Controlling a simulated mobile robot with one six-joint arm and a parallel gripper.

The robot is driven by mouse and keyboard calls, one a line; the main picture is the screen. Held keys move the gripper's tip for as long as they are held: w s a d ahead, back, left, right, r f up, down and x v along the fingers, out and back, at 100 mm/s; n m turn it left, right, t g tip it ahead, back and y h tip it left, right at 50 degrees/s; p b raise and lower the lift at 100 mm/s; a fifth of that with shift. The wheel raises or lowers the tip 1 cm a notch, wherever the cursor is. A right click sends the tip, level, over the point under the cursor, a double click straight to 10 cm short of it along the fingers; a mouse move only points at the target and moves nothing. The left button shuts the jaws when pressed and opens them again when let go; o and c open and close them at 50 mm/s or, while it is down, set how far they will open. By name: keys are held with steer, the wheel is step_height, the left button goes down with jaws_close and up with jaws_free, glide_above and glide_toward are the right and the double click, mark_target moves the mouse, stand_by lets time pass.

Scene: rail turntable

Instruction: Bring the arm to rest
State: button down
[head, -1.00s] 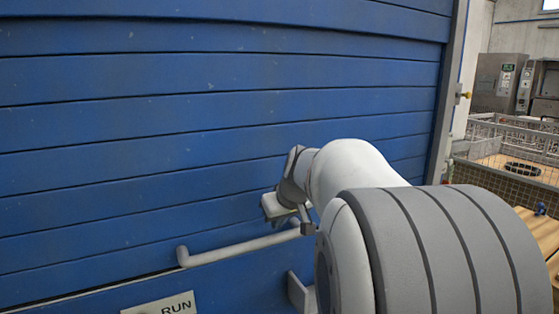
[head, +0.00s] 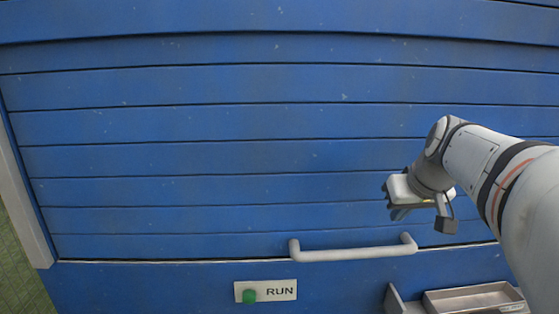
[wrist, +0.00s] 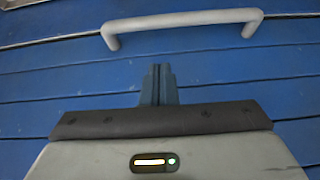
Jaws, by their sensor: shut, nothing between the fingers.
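My gripper (head: 398,212) is at the right in the head view, in front of the blue slatted shutter (head: 200,130). It appears above the right end of the grey bar handle (head: 350,253) and apart from it. In the wrist view the two dark fingers (wrist: 158,84) are together with nothing between them. The handle (wrist: 185,20) crosses the top of that view, beyond the fingertips. My arm reaches in from the right edge of the head view.
Below the handle is a RUN plate (head: 280,291) with a green button (head: 249,296). A metal tray (head: 470,299) sits at the lower right, below my arm. A grey post (head: 22,205) borders the shutter at the left, with green floor (head: 22,270) beyond.

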steer(key=s+a+r+g+p, duration=0.1)
steer(key=s+a+g+p, duration=0.2)
steer(key=s+a+p, duration=0.9)
steer(key=s+p, duration=0.3)
steer(key=shift+s+a+g, duration=0.15)
steer(key=shift+s+g, duration=0.1)
steer(key=shift+g, duration=0.05)
stand_by(0.5)
